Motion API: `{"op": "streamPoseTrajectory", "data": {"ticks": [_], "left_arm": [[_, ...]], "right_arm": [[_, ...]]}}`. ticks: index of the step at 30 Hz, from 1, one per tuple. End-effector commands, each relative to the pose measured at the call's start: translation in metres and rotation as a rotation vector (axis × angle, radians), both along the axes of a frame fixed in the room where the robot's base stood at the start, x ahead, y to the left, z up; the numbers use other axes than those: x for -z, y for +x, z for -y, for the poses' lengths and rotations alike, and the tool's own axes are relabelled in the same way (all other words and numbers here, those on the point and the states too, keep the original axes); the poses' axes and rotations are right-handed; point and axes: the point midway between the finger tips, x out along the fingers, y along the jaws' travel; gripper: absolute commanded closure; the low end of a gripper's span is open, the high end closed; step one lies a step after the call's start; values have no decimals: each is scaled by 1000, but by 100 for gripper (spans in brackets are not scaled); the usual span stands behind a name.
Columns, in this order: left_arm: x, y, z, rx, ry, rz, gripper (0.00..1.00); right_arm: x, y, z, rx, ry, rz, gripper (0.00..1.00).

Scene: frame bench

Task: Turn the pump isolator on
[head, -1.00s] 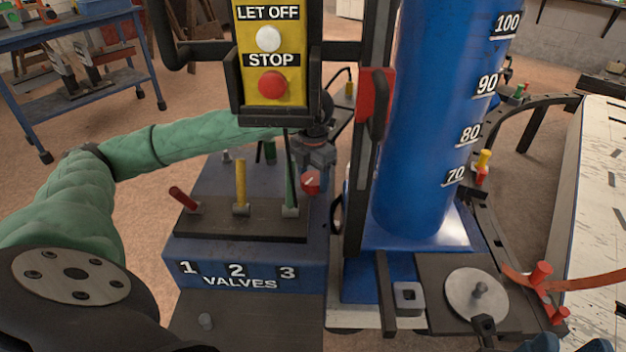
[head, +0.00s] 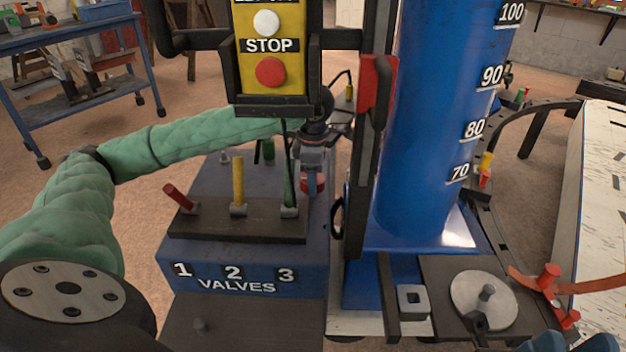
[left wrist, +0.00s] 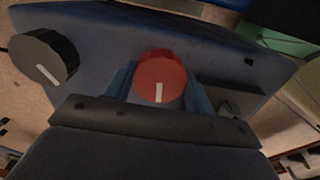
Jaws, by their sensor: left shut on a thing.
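A round red knob (head: 312,187) with a white pointer line sits on the blue valve console, right of the three levers. In the left wrist view the red knob (left wrist: 159,75) fills the space between my fingers, and its white line points down the picture. My left gripper (head: 312,176) is shut on this knob, one blue finger on each side. No label naming the pump isolator can be read. Two blue tips at the bottom right edge of the head view look like my right gripper (head: 573,343); they are mostly cut off.
A black knob (left wrist: 45,57) with a white line is beside the red one. Red, yellow and green levers (head: 238,184) stand left of my gripper. The yellow STOP box (head: 270,88) hangs above my left forearm. A blue cylinder (head: 430,130) stands to the right.

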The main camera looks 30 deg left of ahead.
Motion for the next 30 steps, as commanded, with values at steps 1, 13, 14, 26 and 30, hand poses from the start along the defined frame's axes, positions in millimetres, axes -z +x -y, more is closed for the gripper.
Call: {"op": "streamPoseTrajectory", "data": {"ticks": [1,13,14,26,30], "left_arm": [[0,0,-1,23,1,2,69],[-1,0,-1,130,1,2,69],[-1,0,-1,132,1,2,69],[-1,0,-1,135,1,2,42],[-1,0,0,135,0,1,24]], "right_arm": [[2,0,0,-2,2,-1,64],[2,0,0,-9,5,4,64],[2,0,0,-9,5,6,64],[1,1,0,-10,4,9,64],[3,0,0,-10,3,3,64]]}}
